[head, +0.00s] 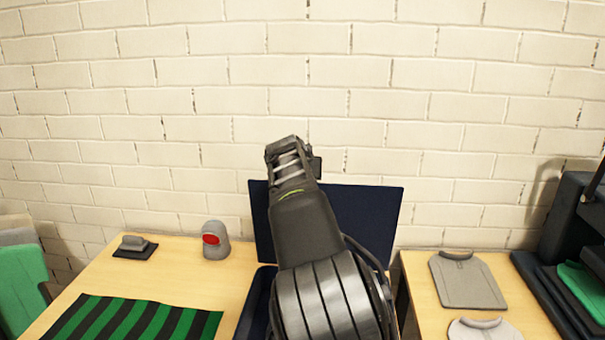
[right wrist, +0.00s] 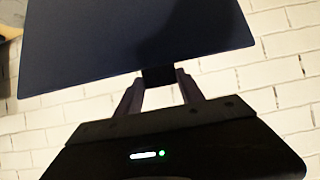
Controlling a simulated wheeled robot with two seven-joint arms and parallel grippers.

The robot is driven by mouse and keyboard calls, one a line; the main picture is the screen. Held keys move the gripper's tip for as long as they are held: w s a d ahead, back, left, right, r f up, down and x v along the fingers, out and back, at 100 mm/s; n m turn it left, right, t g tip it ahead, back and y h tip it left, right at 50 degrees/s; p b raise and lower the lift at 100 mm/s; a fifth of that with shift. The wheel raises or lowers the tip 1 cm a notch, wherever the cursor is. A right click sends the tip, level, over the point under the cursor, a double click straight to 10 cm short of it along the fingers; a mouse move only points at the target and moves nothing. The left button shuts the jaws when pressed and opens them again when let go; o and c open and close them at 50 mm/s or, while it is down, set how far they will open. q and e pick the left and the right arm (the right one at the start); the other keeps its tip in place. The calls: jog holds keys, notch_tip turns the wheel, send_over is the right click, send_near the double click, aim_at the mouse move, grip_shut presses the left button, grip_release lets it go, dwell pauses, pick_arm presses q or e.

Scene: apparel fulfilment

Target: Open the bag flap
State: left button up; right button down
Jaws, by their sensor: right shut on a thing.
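The dark navy bag (head: 262,300) sits between the two wooden table tops in the head view, mostly hidden behind my right arm. Its flap (head: 372,215) stands raised and roughly upright in front of the brick wall. In the right wrist view the flap (right wrist: 140,40) fills the upper part as a dark panel. My right gripper (right wrist: 158,80) is shut on a small dark tab (right wrist: 158,76) at the flap's edge. In the head view my right arm hides the gripper's hold on the tab. My left gripper is in neither view.
Folded grey shirts (head: 467,282) lie on the right table. Dark shelving (head: 570,220) stands far right. The brick wall is close behind.

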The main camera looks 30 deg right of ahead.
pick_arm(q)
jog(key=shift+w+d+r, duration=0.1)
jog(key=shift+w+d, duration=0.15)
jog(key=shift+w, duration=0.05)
pick_arm(e)
jog(key=shift+w+d+r, duration=0.1)
jog(key=shift+w+r, duration=0.1)
jog(key=shift+w, duration=0.05)
jog(key=c, duration=0.7)
grip_release()
jog(key=shift+s, duration=0.1)
jog(key=shift+a, duration=0.2)
pick_arm(q)
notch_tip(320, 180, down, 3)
jog(key=b, duration=0.3)
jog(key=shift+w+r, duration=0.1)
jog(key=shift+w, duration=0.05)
pick_arm(e)
jog(key=v, duration=0.7)
jog(key=shift+s+r, duration=0.25)
